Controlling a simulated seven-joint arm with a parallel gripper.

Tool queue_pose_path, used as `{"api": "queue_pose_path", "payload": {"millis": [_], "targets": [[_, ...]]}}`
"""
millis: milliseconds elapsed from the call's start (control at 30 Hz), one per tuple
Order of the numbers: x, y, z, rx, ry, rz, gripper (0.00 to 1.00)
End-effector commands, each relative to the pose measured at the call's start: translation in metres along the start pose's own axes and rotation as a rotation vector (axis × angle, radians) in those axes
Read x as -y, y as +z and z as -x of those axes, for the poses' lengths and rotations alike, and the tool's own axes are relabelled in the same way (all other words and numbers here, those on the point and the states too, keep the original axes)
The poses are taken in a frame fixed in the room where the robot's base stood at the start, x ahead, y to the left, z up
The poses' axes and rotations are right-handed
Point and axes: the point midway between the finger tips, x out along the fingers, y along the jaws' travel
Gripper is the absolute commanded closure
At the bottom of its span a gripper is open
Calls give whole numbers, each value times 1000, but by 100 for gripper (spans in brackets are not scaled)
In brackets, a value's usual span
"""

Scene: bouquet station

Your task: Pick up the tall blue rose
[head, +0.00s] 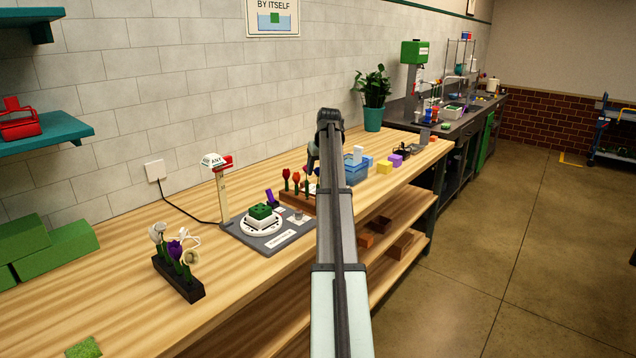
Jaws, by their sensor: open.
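I cannot make out a blue rose in the head view; my arm covers part of the bench. A wooden rack (300,201) holds several red flowers (296,176) upright, its right end running behind my arm. A dark rack (189,286) at the front left holds white flowers (158,232) and a purple flower (175,249). My gripper (312,168) is small and partly hidden beside my arm, above the bench by the right end of the wooden rack. It is open, and I see nothing held in it.
A grey station (262,243) with a white plate and a green block stands between the racks. A blue bin (356,174) and yellow (384,167) and purple blocks (396,160) lie right of my arm. A potted plant (373,118) stands farther back.

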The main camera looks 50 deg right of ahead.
Motion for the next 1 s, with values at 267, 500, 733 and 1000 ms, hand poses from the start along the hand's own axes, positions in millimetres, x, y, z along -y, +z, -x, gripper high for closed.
{"api": "queue_pose_path", "payload": {"millis": [267, 500, 733, 1000], "targets": [[0, 3, -19, 1, 0, 0, 36], [0, 4, -49, 1, 0, 0, 36], [0, 4, -53, 0, 0, 0, 36], [0, 4, -53, 0, 0, 0, 57]]}}
